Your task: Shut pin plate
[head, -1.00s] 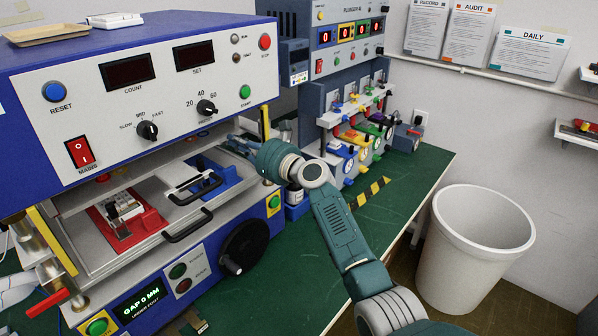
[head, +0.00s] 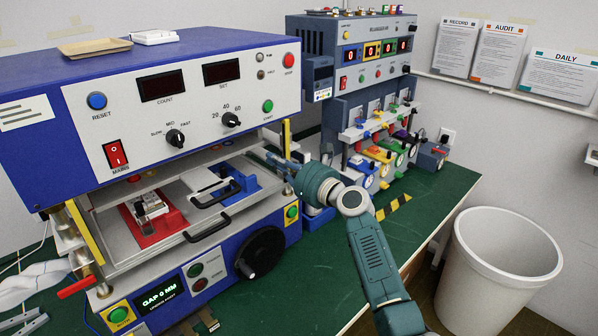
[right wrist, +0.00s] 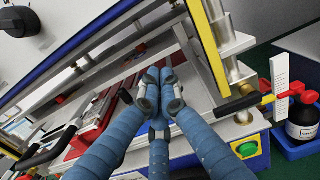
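A grey metal plate with a black handle (head: 208,230) lies in the open bay of the blue press (head: 130,60). A second black handle (head: 218,194) sits behind it. I cannot tell for sure which plate is the pin plate. A red fixture (head: 152,225) and a blue fixture (head: 240,181) sit in the bay. My right gripper (head: 280,162) is at the bay's right end, beside the yellow-edged post. In the right wrist view its fingertips (right wrist: 160,88) are drawn together near the metal plates; nothing shows clearly between them. My left gripper is not in view.
A black handwheel (head: 260,254) and a lit display (head: 160,300) are on the press front. A row of coloured fixtures (head: 385,150) stands behind my right arm. A white bin (head: 505,270) stands at the right.

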